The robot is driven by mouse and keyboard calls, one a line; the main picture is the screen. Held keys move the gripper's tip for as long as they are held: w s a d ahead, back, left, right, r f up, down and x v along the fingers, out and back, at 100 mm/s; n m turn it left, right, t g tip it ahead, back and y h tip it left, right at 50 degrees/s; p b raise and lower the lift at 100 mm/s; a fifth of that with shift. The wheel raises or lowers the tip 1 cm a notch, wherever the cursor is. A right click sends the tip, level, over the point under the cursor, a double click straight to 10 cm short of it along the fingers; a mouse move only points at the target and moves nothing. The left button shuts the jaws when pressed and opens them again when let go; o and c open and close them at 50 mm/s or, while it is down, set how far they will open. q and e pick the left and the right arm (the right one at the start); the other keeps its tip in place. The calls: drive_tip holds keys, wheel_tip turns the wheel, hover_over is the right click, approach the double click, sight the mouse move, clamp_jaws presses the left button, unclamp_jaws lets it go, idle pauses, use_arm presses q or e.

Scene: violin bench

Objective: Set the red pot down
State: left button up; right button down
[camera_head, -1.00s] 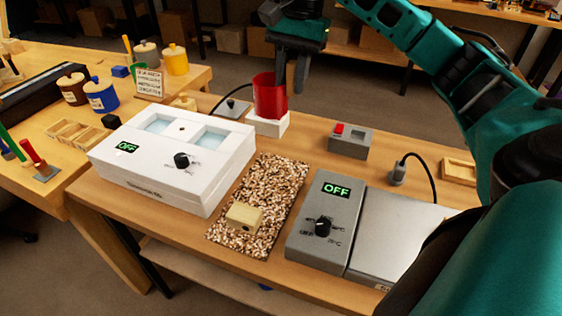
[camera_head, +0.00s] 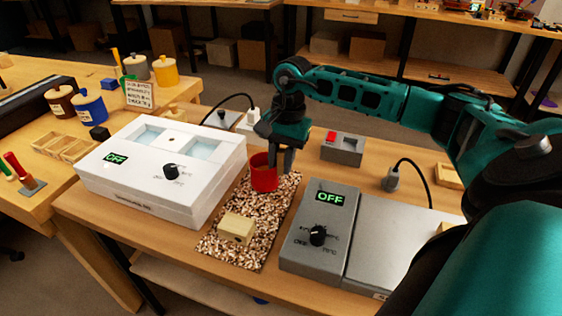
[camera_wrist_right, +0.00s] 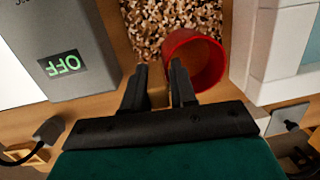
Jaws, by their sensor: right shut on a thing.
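The red pot (camera_head: 262,179) is upright over the far end of the speckled mat (camera_head: 234,250), beside the white bath unit. I cannot tell whether its base touches the mat. My right gripper (camera_head: 281,172) is at the pot's right side, pointing down and shut on it. In the right wrist view the two fingers (camera_wrist_right: 158,88) meet the near side of the red pot (camera_wrist_right: 221,66), whose open top shows. The exact grip point is partly hidden. My left gripper is not in view.
A pale block (camera_head: 236,228) lies on the near part of the mat. The white unit (camera_head: 150,196) stands left, the grey OFF unit (camera_head: 318,208) right. A grey box with a red button (camera_head: 342,149) is behind. A white stand (camera_head: 246,127) is partly hidden by my gripper.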

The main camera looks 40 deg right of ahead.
drive_tip(key=shift+f, duration=0.25)
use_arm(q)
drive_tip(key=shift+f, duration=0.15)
use_arm(e)
drive_tip(key=shift+f, duration=0.1)
drive_tip(key=c, duration=0.9)
unclamp_jaws()
drive_tip(key=shift+r, duration=0.3)
use_arm(q)
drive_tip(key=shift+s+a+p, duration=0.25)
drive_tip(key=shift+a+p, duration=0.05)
drive_tip(key=shift+p, duration=0.1)
use_arm(e)
wheel_tip(320, 180, up, 12)
drive_tip(key=d, duration=0.1)
drive_tip(key=shift+d+f, duration=0.2)
drive_tip(key=shift+d, duration=0.15)
